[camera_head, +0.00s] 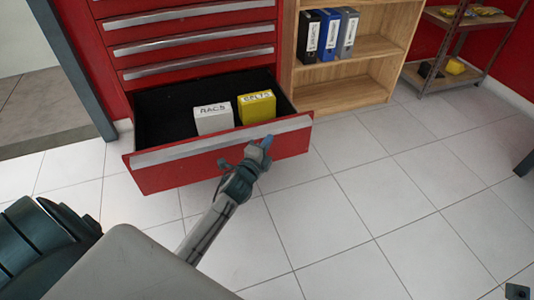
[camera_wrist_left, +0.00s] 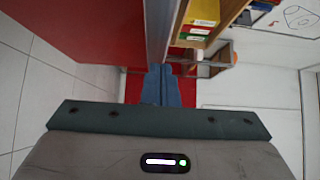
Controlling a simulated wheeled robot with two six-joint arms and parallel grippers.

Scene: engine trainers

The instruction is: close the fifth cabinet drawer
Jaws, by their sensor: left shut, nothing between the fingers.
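The red cabinet's lowest visible drawer (camera_head: 166,176) is pulled well out, with a grey handle strip (camera_head: 215,145) along the top of its front. Inside are a white box (camera_head: 213,119) and a yellow box (camera_head: 257,107), both labelled. My left gripper (camera_head: 265,143) is shut and empty at the right part of the drawer front, by the handle strip; I cannot tell whether it touches. In the left wrist view its closed blue-grey fingers (camera_wrist_left: 160,85) are beside the red front (camera_wrist_left: 90,30). My right gripper does not clearly show.
Several drawers above, such as the one with this handle (camera_head: 198,63), are shut. A wooden shelf (camera_head: 345,97) with binders (camera_head: 328,35) stands right of the cabinet. A metal rack (camera_head: 460,35) is farther right. The tiled floor (camera_head: 370,210) in front is clear.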

